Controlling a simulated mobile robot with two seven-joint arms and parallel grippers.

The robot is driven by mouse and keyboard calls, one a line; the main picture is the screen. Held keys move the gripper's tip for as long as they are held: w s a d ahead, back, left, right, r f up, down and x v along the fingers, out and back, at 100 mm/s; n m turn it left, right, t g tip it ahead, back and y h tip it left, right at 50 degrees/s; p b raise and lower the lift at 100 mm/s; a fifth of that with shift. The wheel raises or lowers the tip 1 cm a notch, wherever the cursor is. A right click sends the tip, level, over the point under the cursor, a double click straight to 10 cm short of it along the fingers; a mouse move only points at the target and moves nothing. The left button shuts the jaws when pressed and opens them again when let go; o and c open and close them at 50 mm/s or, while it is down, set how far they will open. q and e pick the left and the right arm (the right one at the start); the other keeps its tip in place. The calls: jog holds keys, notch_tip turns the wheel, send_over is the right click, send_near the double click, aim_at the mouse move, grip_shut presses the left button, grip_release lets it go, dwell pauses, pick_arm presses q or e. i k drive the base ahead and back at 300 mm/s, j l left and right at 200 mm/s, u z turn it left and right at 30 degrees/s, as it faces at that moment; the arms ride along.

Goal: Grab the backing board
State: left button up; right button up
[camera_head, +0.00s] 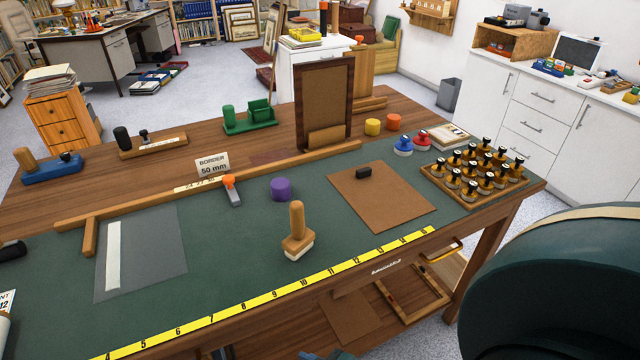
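A flat brown board (385,205), which looks like the backing board, lies on the right half of the green mat (240,245) on the workbench. A small black block (363,172) sits on it near its far edge. A second flat brown board (350,318) shows below the bench's front edge, beside a wooden frame (415,295); which of the two the task means is not certain. Neither of my grippers can be made out in the head view.
A tray of several stamps (472,182) stands right of the board. A wooden-handled stamp (297,232) and a purple cylinder (281,189) stand to its left. An upright dark frame (325,100) stands behind. A yellow ruler strip (270,303) runs along the front edge.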

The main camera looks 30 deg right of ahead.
aim_at(380, 197)
jog(key=l+u, duration=0.35)
jog(key=k+l+u, duration=0.15)
jog(key=u, duration=0.2)
jog(key=k+l+u, duration=0.15)
jog(key=l+u, duration=0.25)
jog(key=k+l+u, duration=0.65)
jog(key=k+j, duration=0.05)
